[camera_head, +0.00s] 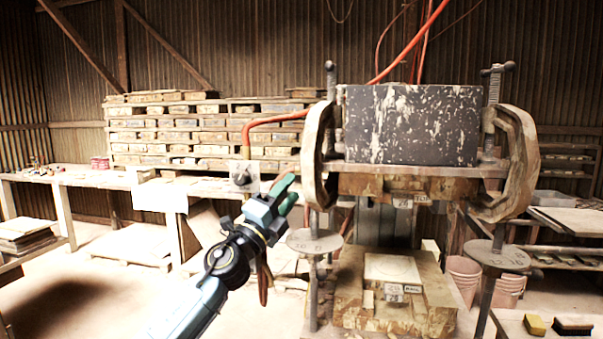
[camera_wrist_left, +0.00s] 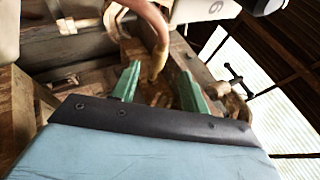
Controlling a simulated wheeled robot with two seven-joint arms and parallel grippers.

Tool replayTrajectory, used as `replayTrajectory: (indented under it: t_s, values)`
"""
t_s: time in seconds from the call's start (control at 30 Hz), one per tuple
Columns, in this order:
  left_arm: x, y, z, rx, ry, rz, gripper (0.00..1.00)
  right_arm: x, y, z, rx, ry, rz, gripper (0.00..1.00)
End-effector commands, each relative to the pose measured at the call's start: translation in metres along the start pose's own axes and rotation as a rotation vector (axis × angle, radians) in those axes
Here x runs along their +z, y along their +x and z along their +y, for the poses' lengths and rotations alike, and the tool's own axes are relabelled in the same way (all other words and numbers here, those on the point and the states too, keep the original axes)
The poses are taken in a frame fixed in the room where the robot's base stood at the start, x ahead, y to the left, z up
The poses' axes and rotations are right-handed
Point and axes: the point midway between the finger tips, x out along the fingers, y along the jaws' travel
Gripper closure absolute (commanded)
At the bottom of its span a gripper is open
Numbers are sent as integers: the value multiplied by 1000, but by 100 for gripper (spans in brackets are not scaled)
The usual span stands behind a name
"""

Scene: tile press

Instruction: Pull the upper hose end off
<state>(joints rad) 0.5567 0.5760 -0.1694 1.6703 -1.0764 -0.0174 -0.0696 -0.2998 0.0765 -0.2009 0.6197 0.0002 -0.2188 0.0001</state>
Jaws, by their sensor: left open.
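An orange-red hose (camera_head: 275,119) runs left from the press and bends down to a pale plate with a round fitting (camera_head: 241,174). My left gripper (camera_head: 287,190) is open, its green fingers right of that plate and below the hose's level run. In the left wrist view, a brownish hose (camera_wrist_left: 152,22) curves down to a brass-coloured end (camera_wrist_left: 154,68) that appears between the open fingers of my left gripper (camera_wrist_left: 160,72). I cannot tell whether they touch it. A brown hose piece (camera_head: 263,285) hangs below the gripper. My right gripper is not in view.
The press has a dark speckled block (camera_head: 412,124) and round frame ends (camera_head: 518,165) close on the right. A T-handled screw (camera_wrist_left: 233,80) stands right of the fingers in the wrist view. A workbench (camera_head: 90,178) and stacked tiles (camera_head: 200,130) lie behind.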

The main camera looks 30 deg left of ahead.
Motion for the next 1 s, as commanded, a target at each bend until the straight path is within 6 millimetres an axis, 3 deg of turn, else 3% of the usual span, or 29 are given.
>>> replayTrajectory:
  t_s: [0.1,0.3,0.73,1.0]
  values:
    - [0,24,-1,-1,-2,-3,55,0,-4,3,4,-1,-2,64]
    - [0,48,0,0,-2,-2,55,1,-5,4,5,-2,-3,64]
    - [0,57,1,1,-1,1,55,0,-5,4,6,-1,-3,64]
    - [0,56,1,1,-1,0,88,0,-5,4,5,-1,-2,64]
